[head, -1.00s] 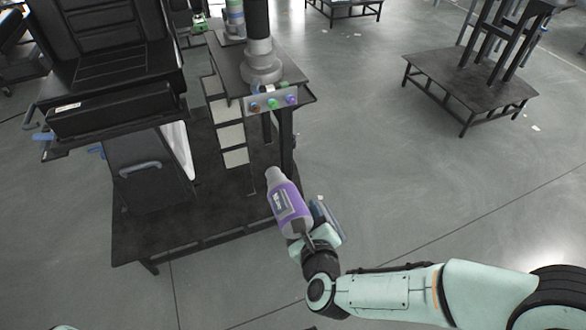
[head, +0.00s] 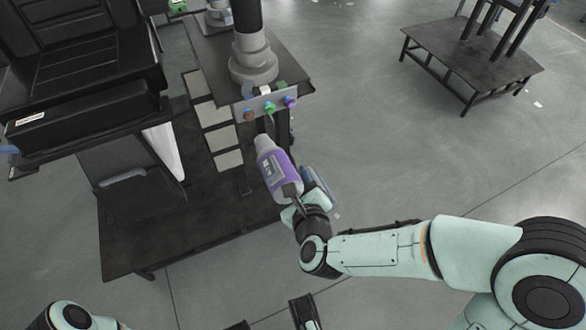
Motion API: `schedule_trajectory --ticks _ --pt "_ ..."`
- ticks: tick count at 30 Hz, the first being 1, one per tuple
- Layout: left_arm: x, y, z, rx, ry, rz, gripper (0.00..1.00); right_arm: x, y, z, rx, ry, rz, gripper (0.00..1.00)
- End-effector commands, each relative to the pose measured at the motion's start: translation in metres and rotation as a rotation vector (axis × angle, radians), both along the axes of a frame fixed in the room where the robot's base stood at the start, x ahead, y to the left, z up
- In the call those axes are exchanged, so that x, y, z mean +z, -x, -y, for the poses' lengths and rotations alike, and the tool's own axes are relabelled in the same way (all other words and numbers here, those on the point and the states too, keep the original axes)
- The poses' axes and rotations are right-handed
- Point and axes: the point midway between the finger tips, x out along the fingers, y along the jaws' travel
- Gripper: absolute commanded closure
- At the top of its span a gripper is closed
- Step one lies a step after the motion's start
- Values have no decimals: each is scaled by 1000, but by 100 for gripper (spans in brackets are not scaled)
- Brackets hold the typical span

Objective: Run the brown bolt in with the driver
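The brown bolt (head: 248,115) sits at the left end of a light plate on the column stand's front edge. A green bolt (head: 269,107) and a purple bolt (head: 290,102) sit to its right. The driver (head: 274,172) has a purple body and a grey nose. My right gripper (head: 293,200) is shut on it, with the fingers partly hidden behind it. The nose points up toward the plate and appears just below the brown and green bolts; contact cannot be made out. Dark parts, apparently of my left gripper (head: 305,312), show at the bottom edge, mostly cut off.
A thick column (head: 253,58) rises from the stand behind the plate. A black seat (head: 75,60) and a dark platform (head: 190,225) stand at left. Another low platform (head: 470,70) is at upper right. Open floor lies between.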

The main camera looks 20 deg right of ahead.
Motion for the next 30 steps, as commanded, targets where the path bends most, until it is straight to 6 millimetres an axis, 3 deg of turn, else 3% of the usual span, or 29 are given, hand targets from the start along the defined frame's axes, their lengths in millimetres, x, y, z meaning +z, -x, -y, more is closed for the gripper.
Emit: schedule_trajectory --ticks 18,30 --pt "8 -10 2 -3 -2 35 57 2 -55 -2 -1 0 9 100" --pt "2 -2 0 -1 -1 8 57 3 -68 -2 -1 1 8 100"
